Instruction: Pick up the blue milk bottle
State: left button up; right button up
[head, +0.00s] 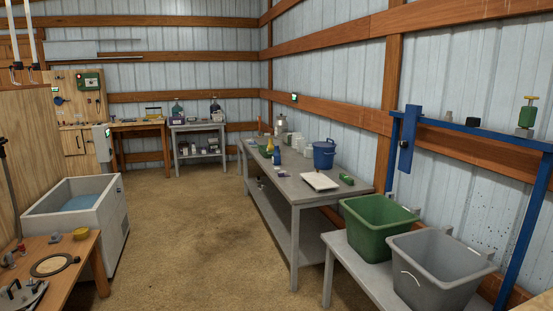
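A small blue bottle-like thing (276,157) stands on the long grey table (301,190), near its far half. It is too small to tell for sure that it is the blue milk bottle. A larger blue lidded pail (324,155) stands on the same table, nearer its right edge by the wall. Neither of my grippers is in view.
A white tray (320,181) lies near the table's front end. A green tub (375,226) and a grey tub (440,268) stand on a low bench at right. A grey basin (110,220) and a wooden table (92,244) stand at left. The floor between is clear.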

aim_at(275, 157)
jog(key=i+j+u, duration=0.35)
jog(key=i, duration=0.85)
jog(key=i+u, duration=0.4)
jog(key=i, duration=0.8)
jog(key=i+z, duration=0.1)
jog(key=i, duration=0.55)
jog(key=i+z, duration=0.15)
jog(key=i, duration=0.45)
jog(key=i+j+z, duration=0.1)
jog(key=i, duration=0.55)
jog(key=j, duration=0.1)
